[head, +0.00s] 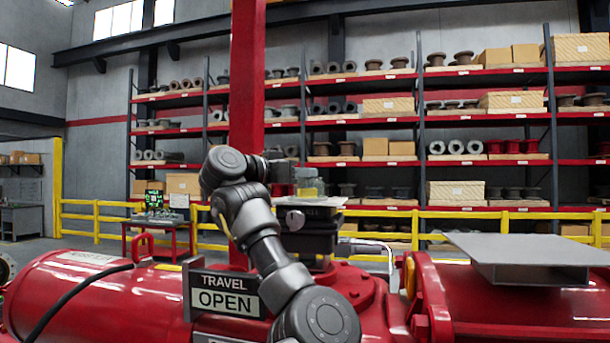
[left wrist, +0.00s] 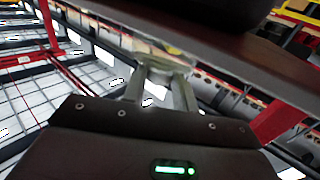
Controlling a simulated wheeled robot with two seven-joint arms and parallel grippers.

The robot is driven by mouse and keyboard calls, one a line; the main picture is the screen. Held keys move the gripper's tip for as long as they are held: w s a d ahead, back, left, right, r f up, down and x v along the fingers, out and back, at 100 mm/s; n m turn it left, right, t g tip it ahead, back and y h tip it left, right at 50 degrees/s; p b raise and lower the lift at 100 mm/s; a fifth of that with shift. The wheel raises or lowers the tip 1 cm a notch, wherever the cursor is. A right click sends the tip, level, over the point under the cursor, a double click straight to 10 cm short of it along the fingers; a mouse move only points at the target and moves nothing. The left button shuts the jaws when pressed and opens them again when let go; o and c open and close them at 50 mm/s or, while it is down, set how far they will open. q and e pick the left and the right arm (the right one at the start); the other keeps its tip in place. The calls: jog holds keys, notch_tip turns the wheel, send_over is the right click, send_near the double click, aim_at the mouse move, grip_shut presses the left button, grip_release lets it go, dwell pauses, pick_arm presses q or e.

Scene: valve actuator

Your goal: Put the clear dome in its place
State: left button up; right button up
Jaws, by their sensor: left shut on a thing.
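The clear dome (head: 311,186) shows as a small see-through, yellowish piece above the dark actuator box (head: 306,230), in the middle of the head view. My left gripper (head: 296,178) reaches it from the left and is shut on it. In the left wrist view, the two fingers (left wrist: 160,88) run up to the clear dome (left wrist: 168,57), which shows only in part at their tips. A flat plate edge lies just under the dome in the head view. I cannot tell whether the dome touches what is below it. My right gripper is not in view.
The red actuator cylinder (head: 85,300) lies along the bottom, with a "TRAVEL OPEN" sign (head: 226,294) in front. A grey flat-topped stand (head: 530,251) is at the right. A red post (head: 247,100) rises behind my left arm. Shelves and yellow rails stand farther back.

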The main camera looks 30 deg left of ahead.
pick_arm(q)
jog(key=shift+s+r, duration=0.15)
jog(key=shift+s, duration=0.15)
jog(key=shift+w+a+f+b, duration=0.1)
jog(key=shift+a+f+b, duration=0.05)
jog(key=shift+f+b, duration=0.15)
jog(key=o, duration=1.1)
jog(key=shift+w+r, duration=0.1)
jog(key=shift+w, duration=0.05)
jog(key=shift+c, duration=0.2)
jog(key=shift+r, duration=0.1)
